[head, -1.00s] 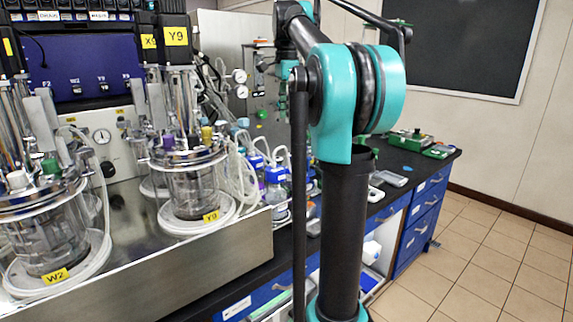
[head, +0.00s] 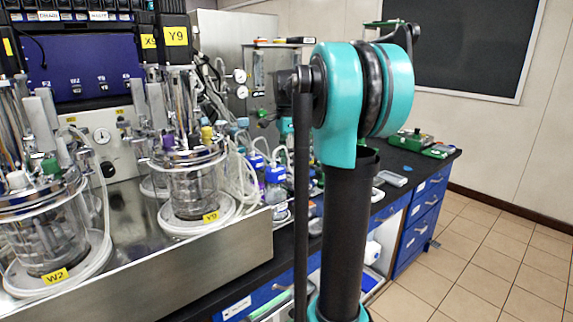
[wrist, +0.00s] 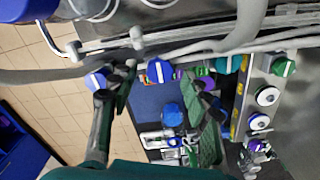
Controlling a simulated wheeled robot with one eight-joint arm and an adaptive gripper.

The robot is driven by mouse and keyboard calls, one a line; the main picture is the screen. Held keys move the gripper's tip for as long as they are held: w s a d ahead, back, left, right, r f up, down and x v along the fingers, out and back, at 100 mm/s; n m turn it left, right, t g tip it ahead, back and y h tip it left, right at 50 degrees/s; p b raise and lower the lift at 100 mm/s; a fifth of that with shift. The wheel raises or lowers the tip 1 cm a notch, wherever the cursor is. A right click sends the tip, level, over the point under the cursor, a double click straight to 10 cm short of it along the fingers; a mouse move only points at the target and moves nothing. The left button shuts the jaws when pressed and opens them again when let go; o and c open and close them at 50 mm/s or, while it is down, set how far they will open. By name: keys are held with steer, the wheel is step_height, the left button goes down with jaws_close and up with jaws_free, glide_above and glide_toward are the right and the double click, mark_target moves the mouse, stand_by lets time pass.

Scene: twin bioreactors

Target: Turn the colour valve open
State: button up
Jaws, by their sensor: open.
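My gripper (wrist: 160,80) is open in the wrist view, with one dark, green-padded finger at left and one at right. A round blue knob or cap with a white stripe (wrist: 160,72) shows between the fingertips, apparently beyond them. Another blue one (wrist: 98,80) is beside the left finger, partly covered. A green knob with a white bar (wrist: 283,66) sits on the metal panel at right, above two white round knobs. I cannot tell which of these is the colour valve.
Glass vessels labelled Y9 (head: 193,190) and W2 (head: 48,235) stand on a steel platform at left. Blue-capped bottles (head: 275,174) with tubing crowd the black bench. Pale tubes (wrist: 205,45) cross the wrist view. The tiled floor at right is clear.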

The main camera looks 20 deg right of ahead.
steer(key=shift+f, duration=0.65)
jaws_close()
